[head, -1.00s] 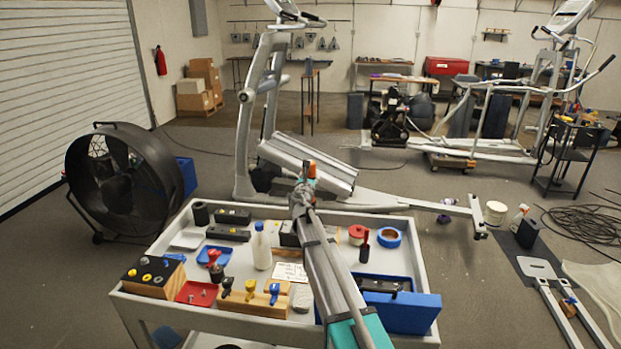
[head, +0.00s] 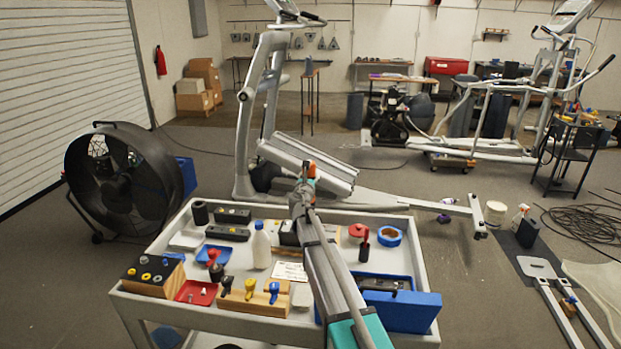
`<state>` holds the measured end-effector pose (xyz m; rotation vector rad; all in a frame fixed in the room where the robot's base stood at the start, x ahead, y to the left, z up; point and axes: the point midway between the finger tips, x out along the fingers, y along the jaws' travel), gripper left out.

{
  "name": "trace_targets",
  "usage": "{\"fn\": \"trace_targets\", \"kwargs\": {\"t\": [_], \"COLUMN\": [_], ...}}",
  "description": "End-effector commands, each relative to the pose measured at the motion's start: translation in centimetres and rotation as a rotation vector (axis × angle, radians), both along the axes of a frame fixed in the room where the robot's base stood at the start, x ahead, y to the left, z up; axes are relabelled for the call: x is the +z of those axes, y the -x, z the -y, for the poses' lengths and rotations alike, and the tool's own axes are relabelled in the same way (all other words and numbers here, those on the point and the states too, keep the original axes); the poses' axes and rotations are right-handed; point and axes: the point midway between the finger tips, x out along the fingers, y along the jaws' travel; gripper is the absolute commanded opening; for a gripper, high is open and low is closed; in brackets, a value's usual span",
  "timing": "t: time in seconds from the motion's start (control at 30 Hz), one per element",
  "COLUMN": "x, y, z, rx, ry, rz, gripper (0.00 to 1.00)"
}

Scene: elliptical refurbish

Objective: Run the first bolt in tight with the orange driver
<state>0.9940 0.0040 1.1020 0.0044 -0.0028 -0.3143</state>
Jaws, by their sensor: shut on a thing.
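My arm reaches forward across the cart toward the grey elliptical frame (head: 262,110). My gripper (head: 306,186) is at its far end, small and partly hidden by my own arm. It is shut on the orange driver (head: 311,169), of which only a short orange part shows above the gripper. The driver appears in front of the elliptical's lower rail, but I cannot tell whether its tip touches anything. The first bolt and the driver's tip cannot be made out.
The grey cart (head: 136,305) stands in front of me. It carries a wooden tool rack (head: 245,300), a red tray (head: 197,293), a white bottle (head: 261,246) and a blue bin (head: 418,312). A large black fan (head: 122,180) stands at left.

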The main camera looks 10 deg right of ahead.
Motion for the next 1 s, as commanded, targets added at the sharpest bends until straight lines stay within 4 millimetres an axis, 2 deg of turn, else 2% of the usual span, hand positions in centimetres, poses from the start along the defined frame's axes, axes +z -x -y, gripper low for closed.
{"fn": "trace_targets", "kwargs": {"t": [1.0], "x": [-0.58], "y": [0.04], "z": [-0.04], "rx": [0.0], "ry": [0.001], "rz": [0.0], "gripper": [0.05]}}
